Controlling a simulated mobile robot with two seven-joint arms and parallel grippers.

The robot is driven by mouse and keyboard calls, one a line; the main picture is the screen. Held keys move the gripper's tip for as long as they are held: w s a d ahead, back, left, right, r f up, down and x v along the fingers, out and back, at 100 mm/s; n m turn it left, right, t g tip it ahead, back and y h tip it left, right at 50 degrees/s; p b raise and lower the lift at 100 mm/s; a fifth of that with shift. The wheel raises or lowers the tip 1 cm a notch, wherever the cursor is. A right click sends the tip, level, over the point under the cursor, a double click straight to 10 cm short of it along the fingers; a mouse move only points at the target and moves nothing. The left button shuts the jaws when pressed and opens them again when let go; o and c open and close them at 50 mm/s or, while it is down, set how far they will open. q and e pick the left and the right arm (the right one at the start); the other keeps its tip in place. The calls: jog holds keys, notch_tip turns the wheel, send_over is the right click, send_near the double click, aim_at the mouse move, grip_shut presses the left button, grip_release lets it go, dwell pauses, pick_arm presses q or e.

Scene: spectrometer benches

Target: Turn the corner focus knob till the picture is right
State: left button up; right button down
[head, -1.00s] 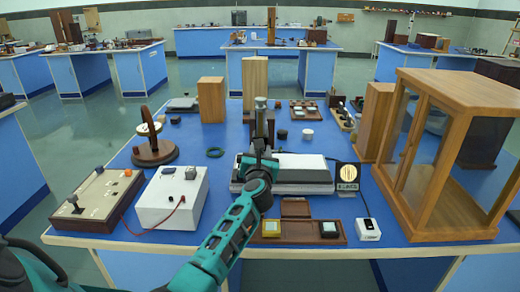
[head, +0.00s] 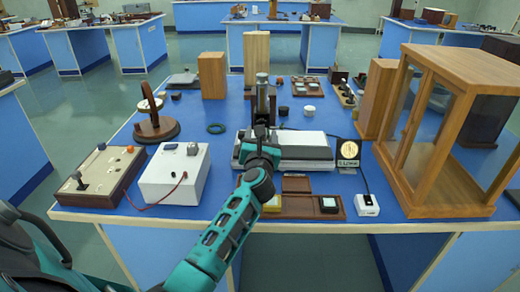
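A low instrument (head: 300,139) with a light grey top and dark edges sits at the middle of the blue bench. A dark upright column with a silvery top (head: 262,79) rises at its left end. A small dark panel (head: 348,152) at its right carries a round cream picture with dark marks, too small to read. My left gripper (head: 261,131) is at the instrument's left end, in front of the column. Its fingers are dark and blend with the column, so their opening and any contact are unclear. I cannot pick out the corner focus knob. My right gripper is out of view.
A white box with a red lead (head: 165,188) and a control box with a lever (head: 95,172) stand left. A wooden tray (head: 300,208) and small white device (head: 367,206) lie in front. A glazed wooden case (head: 448,50) fills the right.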

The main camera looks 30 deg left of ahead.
pick_arm(q)
jog(key=v, duration=0.8)
jog(key=shift+s, duration=0.15)
jog(key=shift+d, duration=0.2)
jog(key=s+d+f+m+t+h, duration=0.1)
jog(key=s+d+f+m+h, duration=0.4)
jog(key=m, duration=0.8)
jog(key=s+d+f+m+t+h, duration=0.25)
jog(key=d+m+h, duration=0.35)
jog(key=m, duration=0.8)
jog(key=s+d+f+m+g, duration=0.3)
jog(key=s+f+m+g, duration=0.5)
jog(key=s+f+m, duration=0.5)
jog(key=m, duration=0.2)
jog(key=shift+s+d+f+m, duration=0.25)
jog(key=shift+s+f+m, duration=0.05)
jog(key=shift+s+f, duration=0.1)
